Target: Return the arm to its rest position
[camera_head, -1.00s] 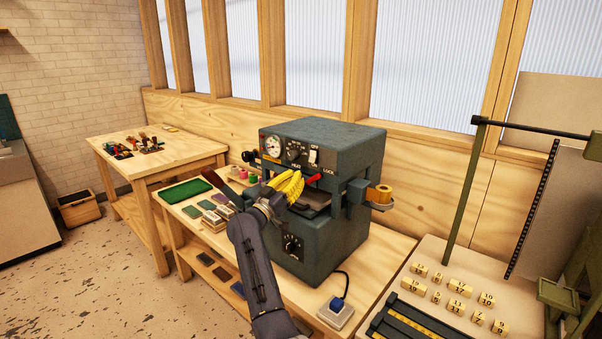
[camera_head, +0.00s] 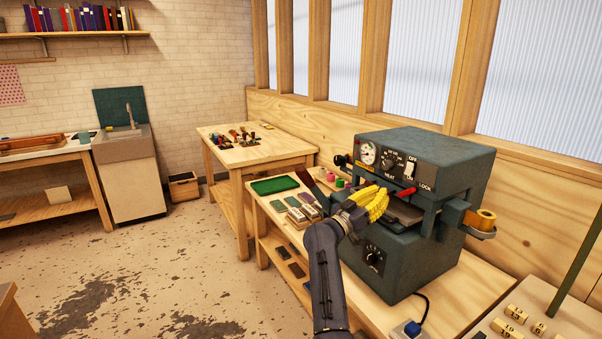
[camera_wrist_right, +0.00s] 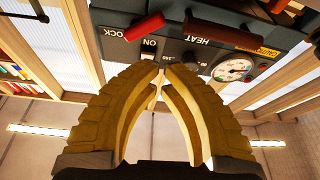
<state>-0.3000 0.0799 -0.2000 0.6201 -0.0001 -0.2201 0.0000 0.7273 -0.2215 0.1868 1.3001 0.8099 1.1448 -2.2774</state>
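My right gripper (camera_head: 378,201), with ribbed yellow fingers, is in front of the dark green press (camera_head: 428,160) in the head view. My right arm reaches up to it from the bottom of the picture. In the right wrist view the fingertips (camera_wrist_right: 160,72) come together with nothing visible between them. The press's red lever (camera_wrist_right: 143,27) and its gauge (camera_wrist_right: 233,69) show beyond the fingers. I cannot tell whether the fingers touch the press. My left gripper is not in view.
The press stands on a wooden bench with a green tray (camera_head: 275,185) and several small blocks at its left end. A gold foil roll (camera_head: 484,219) sits at the press's right side. A second wooden table (camera_head: 262,153) stands behind. The floor at left is open.

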